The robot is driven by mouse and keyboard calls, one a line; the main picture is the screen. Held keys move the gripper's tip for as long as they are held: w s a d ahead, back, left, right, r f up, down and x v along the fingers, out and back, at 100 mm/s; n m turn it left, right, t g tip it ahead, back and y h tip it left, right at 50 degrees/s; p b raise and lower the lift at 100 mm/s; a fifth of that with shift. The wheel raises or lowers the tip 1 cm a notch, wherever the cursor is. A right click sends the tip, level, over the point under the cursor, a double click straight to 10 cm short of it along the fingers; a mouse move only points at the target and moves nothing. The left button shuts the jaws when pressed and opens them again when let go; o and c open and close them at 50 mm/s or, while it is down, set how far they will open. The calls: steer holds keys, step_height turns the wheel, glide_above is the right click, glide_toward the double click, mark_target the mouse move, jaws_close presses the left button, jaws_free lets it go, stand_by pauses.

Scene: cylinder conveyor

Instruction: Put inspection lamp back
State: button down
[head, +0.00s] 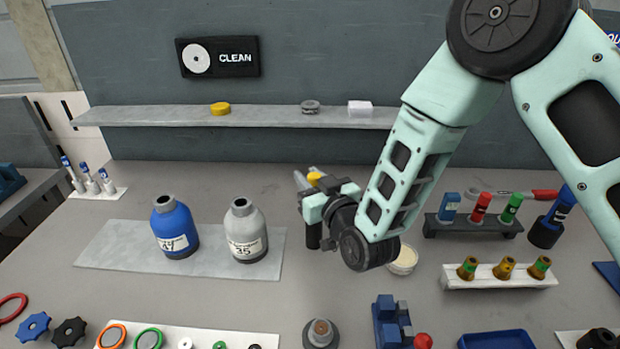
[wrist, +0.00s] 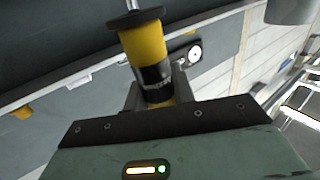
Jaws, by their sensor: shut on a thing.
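The inspection lamp (wrist: 146,45), as I take it, is a yellow cylinder with a black band, a black disc and a silver tip. It stands between the two fingers of my gripper (wrist: 157,92) in the wrist view. In the head view my gripper (head: 318,190) is shut on it above the middle of the table, and only a small yellow part of the lamp (head: 315,178) shows there. My wrist and fingers hide much of the rest. I cannot tell which place is the lamp's own.
A blue bottle (head: 174,230) and a grey bottle (head: 245,233) stand on a pale mat (head: 110,245) at left. A shelf (head: 260,117) runs along the back wall. A dark rack (head: 470,230), a white rack (head: 500,281) and a black cup (head: 545,234) stand at right.

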steer(key=shift+f+b, duration=1.35)
steer(key=shift+f, duration=0.05)
steer(key=c, duration=1.1)
jaws_free()
steer(key=shift+r, duration=0.15)
step_height(320, 180, up, 6)
steer(key=p, duration=0.2)
steer(key=shift+p, duration=0.3)
